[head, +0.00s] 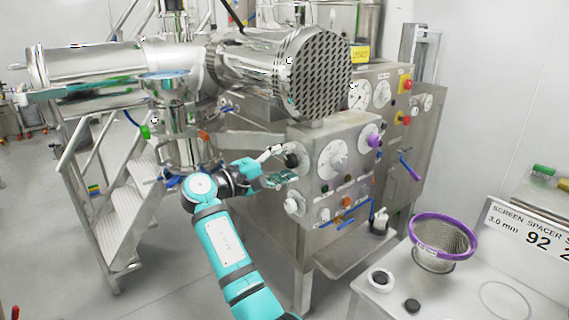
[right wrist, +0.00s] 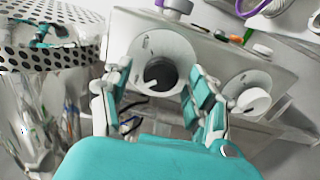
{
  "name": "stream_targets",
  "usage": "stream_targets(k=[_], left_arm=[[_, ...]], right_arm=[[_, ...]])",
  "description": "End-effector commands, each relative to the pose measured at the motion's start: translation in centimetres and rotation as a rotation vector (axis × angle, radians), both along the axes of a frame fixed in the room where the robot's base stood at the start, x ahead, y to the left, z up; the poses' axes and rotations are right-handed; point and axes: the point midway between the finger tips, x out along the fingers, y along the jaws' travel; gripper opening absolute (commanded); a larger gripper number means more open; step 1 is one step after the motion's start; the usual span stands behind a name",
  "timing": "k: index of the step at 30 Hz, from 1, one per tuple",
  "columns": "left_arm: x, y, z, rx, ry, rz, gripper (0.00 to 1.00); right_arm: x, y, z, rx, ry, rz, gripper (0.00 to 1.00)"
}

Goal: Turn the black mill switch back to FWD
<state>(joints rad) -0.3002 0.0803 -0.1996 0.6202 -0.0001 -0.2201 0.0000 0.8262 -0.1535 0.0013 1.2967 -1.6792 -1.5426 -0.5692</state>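The black mill switch (head: 291,160) is a round black knob at the left end of the grey control panel (head: 345,125). In the right wrist view the black switch (right wrist: 158,74) sits on a pale round plate, and a light pointer mark shows on it. My right gripper (head: 280,166) is in front of the switch. Its fingers (right wrist: 160,80) are apart, one on each side of the knob, with visible gaps, so it looks open and empty. The plate's lettering is too small to read. My left gripper is not in view.
A white knob (head: 291,205) is just below the switch; it also shows in the right wrist view (right wrist: 254,101). A large dial (head: 333,160) and a purple knob (head: 374,140) are to the right. A perforated drum end (head: 315,75) is above. A purple-rimmed sieve (head: 440,257) stands on the bench.

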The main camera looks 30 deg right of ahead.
Motion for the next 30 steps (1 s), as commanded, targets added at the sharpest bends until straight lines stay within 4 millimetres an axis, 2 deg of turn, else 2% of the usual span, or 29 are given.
stream_targets(k=[5, 8, 15, 21, 30], left_arm=[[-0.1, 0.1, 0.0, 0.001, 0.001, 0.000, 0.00], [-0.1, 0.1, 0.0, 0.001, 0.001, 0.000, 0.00], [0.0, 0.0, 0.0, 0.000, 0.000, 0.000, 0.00], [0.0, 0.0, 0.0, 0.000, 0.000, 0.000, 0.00], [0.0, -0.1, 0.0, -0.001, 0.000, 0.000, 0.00]], right_arm=[[0.0, 0.1, -0.1, 0.002, 0.000, 0.000, 0.59], [0.0, 0.9, -0.1, 0.002, 0.001, 0.002, 0.59], [-0.3, 4.9, -0.1, 0.001, 0.000, 0.003, 0.59], [-0.5, 7.1, -0.1, 0.001, 0.001, 0.001, 0.59], [-0.6, 7.5, -0.1, 0.001, 0.000, -0.001, 0.59]])
